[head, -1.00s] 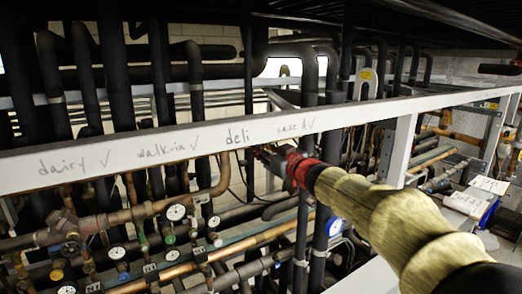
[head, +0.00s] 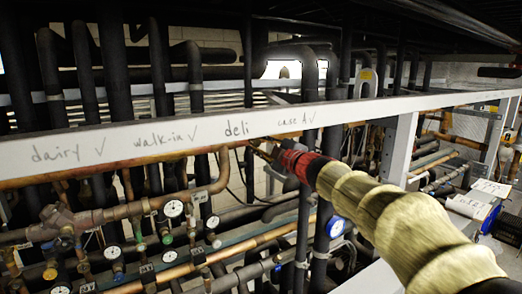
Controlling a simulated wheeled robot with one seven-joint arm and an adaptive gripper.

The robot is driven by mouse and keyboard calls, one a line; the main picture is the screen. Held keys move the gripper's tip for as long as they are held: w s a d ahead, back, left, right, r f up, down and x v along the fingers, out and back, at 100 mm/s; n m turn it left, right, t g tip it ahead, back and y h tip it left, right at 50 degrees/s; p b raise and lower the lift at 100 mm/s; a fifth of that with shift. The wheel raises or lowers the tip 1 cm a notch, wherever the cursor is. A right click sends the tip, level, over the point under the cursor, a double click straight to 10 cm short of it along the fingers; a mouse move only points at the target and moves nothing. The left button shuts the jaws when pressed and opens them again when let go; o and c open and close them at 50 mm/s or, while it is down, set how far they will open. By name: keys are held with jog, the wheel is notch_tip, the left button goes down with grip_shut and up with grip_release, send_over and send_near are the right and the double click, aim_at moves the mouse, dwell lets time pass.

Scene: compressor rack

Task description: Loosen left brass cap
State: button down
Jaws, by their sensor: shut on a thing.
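My gripper (head: 262,149), at the end of my arm with its red wrist section and tan sleeve, reaches in just under the white rail, below the word "deli". Its jaws are small and dark in this view and are closed on a small brass-coloured piece (head: 254,143), which looks like the left brass cap. The jaws and the red section hide most of it. I cannot make out its threads, its seat or whether it has turned. No second brass cap can be told apart.
The white rail (head: 160,141) with handwritten labels runs across just above my gripper. Copper pipes, dark insulated pipes (head: 310,90) and several round gauges (head: 173,208) crowd below and behind. A white upright (head: 398,150) stands right of my arm. White cards (head: 468,206) lie at right.

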jog(key=n+b, duration=0.1)
jog(key=n, duration=0.1)
jog(key=n+b, duration=0.1)
jog(key=n, duration=0.2)
jog(key=n+b, duration=0.1)
jog(key=n, duration=0.1)
jog(key=shift+f, duration=0.25)
jog(key=n+b, duration=0.3)
jog(key=n, duration=0.3)
jog(key=shift+n, duration=0.4)
jog(key=c, duration=1.6)
grip_release()
jog(key=shift+c, duration=0.2)
jog(key=shift+o, duration=0.3)
jog(key=shift+r, duration=0.1)
jog(key=shift+r, duration=0.1)
jog(key=shift+s+d, duration=0.4)
jog(key=shift+s, duration=0.1)
jog(key=v, duration=1)
jog(key=shift+s+d, duration=0.2)
jog(key=shift+s, duration=0.15)
